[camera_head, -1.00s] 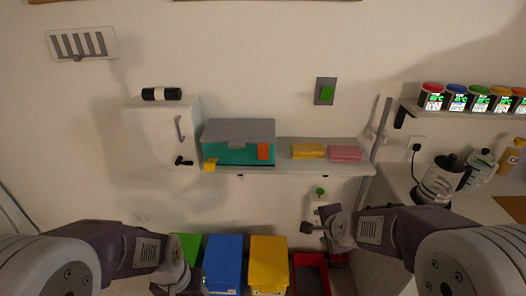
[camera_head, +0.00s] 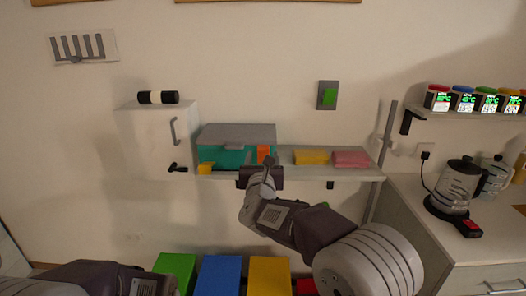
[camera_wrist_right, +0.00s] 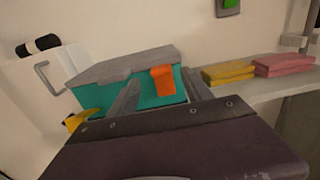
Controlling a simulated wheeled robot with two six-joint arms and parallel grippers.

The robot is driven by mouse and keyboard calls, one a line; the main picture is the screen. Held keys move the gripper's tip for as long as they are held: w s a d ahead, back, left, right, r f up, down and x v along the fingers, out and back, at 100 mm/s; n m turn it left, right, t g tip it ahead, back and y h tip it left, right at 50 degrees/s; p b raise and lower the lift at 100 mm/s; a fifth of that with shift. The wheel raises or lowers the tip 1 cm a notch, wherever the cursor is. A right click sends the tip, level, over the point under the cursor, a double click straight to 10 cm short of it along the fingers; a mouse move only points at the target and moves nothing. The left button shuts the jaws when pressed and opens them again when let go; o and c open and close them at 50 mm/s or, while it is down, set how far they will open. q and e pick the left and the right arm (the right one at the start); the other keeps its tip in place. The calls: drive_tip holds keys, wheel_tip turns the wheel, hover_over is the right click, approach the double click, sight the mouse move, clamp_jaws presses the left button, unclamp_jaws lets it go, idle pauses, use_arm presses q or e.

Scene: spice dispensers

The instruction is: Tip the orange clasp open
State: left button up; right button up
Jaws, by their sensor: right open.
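The orange clasp (camera_head: 263,153) is on the front of a teal box (camera_head: 222,156) with a grey lid (camera_head: 238,135), on a wall shelf. The lid is down. In the right wrist view, the clasp (camera_wrist_right: 163,80) lies across the lid's front edge and hangs over the teal front (camera_wrist_right: 143,94). My right gripper (camera_head: 267,168) is just in front of and below the clasp. In the right wrist view, its open fingers (camera_wrist_right: 160,80) are spread to either side of the clasp, with nothing between them. Contact cannot be told. My left gripper is out of view.
A white cabinet (camera_head: 150,140) hangs to the left. Coloured bins (camera_head: 219,276) stand below.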

sight(263, 150)
drive_tip(key=w+p, duration=0.1)
drive_tip(key=w, duration=0.4)
drive_tip(key=shift+d, duration=0.1)
drive_tip(key=shift+c, duration=0.4)
clamp_jaws()
idle(0.9)
